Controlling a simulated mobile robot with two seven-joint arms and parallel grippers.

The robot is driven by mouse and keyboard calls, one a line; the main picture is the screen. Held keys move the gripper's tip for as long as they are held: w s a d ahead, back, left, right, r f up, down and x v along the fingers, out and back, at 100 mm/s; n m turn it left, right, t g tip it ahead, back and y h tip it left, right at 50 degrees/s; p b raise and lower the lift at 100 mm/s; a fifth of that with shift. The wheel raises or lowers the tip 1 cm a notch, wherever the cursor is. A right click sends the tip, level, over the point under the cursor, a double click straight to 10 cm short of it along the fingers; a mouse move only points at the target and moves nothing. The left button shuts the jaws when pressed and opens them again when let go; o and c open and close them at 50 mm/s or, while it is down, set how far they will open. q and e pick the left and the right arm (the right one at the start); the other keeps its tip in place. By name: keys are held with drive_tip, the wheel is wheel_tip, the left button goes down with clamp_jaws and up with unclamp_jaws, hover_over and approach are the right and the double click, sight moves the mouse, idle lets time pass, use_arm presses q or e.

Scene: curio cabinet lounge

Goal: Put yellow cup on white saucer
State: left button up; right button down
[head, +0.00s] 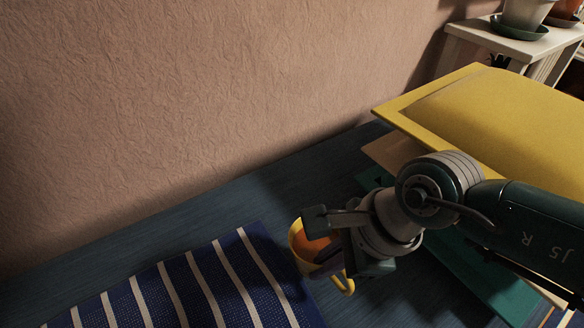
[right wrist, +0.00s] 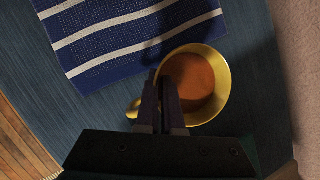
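The yellow cup (head: 296,243) stands upright on the dark blue surface at the right edge of the striped cloth, with orange-brown contents inside. It also shows in the right wrist view (right wrist: 219,88), with its handle to the left. My right gripper (head: 326,262) reaches in from the right and covers part of the cup. In the right wrist view its fingers (right wrist: 160,100) are close together at the cup's rim by the handle, one inside and one outside, shut on the wall. I cannot tell if the cup is lifted. The white saucer and my left gripper are not in view.
A blue cloth with white stripes (head: 180,289) lies left of the cup. A large yellow book (head: 490,110) tops a stack at the right, under my right arm. A textured wall (head: 200,100) bounds the back. A white stand (head: 510,42) with pots is at top right.

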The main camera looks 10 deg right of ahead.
wheel_tip(320, 180, down, 4)
drive_tip(key=shift+r+b, duration=0.1)
drive_tip(key=shift+b, duration=1)
drive_tip(key=shift+d+f+b, duration=0.1)
drive_tip(key=shift+f+b, duration=0.2)
drive_tip(key=shift+f, duration=0.15)
drive_tip(key=c, duration=1.4)
unclamp_jaws()
drive_tip(key=shift+c, duration=0.2)
drive_tip(key=o, duration=0.3)
drive_tip(key=shift+o, duration=0.4)
drive_tip(key=shift+r, duration=0.1)
